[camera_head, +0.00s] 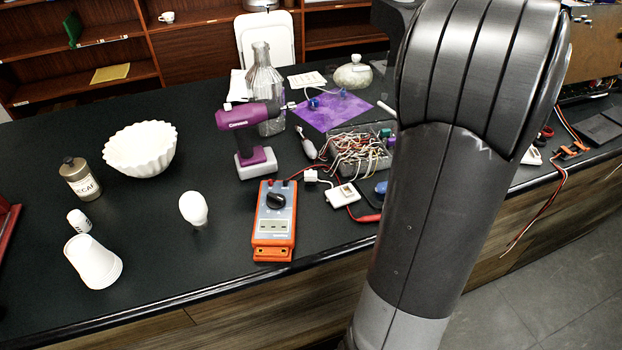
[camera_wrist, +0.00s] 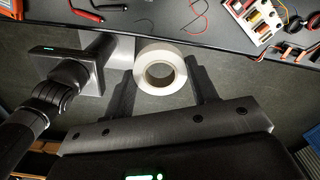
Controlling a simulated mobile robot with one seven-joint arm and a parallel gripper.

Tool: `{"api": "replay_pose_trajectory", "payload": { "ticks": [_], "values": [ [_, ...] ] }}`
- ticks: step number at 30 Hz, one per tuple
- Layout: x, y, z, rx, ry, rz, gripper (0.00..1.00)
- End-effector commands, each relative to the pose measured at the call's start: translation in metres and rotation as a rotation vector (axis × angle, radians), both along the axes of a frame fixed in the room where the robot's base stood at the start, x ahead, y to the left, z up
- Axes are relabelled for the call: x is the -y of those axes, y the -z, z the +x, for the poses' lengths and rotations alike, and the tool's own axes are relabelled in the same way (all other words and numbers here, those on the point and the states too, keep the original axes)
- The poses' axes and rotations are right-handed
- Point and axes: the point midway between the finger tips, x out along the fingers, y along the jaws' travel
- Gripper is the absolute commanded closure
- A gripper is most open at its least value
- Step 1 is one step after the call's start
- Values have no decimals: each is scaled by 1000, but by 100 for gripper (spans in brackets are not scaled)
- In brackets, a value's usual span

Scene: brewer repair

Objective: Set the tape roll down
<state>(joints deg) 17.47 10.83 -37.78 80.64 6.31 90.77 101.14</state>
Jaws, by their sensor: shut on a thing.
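A pale tape roll (camera_wrist: 160,49) shows in the wrist view, its round hole facing the camera. My gripper (camera_wrist: 160,67) is shut on it, with one dark finger at each side. The roll is in the air, and grey floor shows behind most of it. The dark countertop (camera_wrist: 215,32) lies beyond it, its edge running behind the roll's upper part. In the head view, my large arm link covers the right middle, and neither my gripper nor the tape roll can be seen. The countertop (camera_head: 150,235) also shows there.
An orange multimeter (camera_head: 274,222), a white bulb (camera_head: 193,208), a purple-and-grey drill (camera_head: 246,135) and a box of wires (camera_head: 360,150) stand on the counter. A white bowl (camera_head: 140,150) and cup (camera_head: 92,262) are at left.

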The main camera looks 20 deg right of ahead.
Motion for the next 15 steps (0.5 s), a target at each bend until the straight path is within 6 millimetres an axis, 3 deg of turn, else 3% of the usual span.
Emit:
{"api": "replay_pose_trajectory", "payload": {
  "ticks": [6, 11, 15],
  "values": [
    [-79, -1, 82, -2, -232, -4, 70],
    [-151, 0, 132, -4, -409, -5, 70],
    [-221, 0, 165, -3, -564, -6, 70]
  ]
}}
